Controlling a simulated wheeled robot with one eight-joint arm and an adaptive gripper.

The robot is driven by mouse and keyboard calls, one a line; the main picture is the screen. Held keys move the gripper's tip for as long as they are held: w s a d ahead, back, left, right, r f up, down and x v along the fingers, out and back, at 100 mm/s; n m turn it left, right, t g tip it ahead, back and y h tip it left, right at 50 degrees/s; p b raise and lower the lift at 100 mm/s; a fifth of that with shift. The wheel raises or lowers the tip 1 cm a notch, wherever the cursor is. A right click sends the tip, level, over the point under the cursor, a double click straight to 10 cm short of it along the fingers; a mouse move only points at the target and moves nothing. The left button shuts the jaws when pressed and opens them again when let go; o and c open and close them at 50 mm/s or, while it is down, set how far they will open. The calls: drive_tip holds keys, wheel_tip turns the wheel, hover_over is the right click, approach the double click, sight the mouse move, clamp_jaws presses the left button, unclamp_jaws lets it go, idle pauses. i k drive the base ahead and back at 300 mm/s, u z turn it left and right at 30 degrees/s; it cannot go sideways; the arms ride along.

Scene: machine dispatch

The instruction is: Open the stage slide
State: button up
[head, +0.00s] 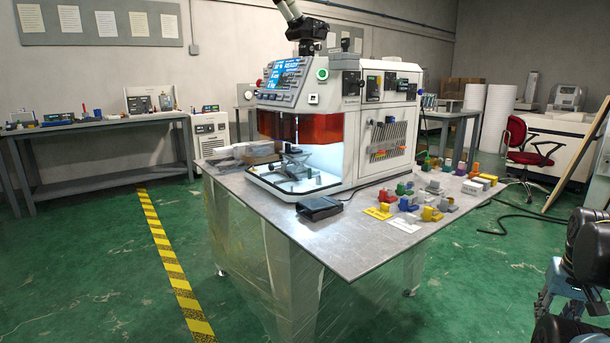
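The white machine (340,110) stands on the metal table, with a microscope head on top and an orange-red guard over its front. Below the guard is a lit work bay (330,157). In it a small metal stage (292,164) sits on a pale base plate, with small upright parts beside it. The stage slide is too small here to tell its exact position. Dark and blue-grey parts of my arm show at the lower right edge. What looks like my gripper (562,297) is there, well away from the machine; its fingers are not clear.
The table (330,235) bears a black box (320,207) before the machine and many coloured blocks (430,195) at its right, with yellow and white labels. A red chair (525,145) and a dark cable on the floor are at right. Green floor is free in front.

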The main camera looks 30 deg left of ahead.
sight(296, 170)
drive_tip(key=k, duration=0.9)
drive_tip(key=u, duration=0.65)
drive_tip(key=i, duration=1)
drive_tip(key=z, duration=0.05)
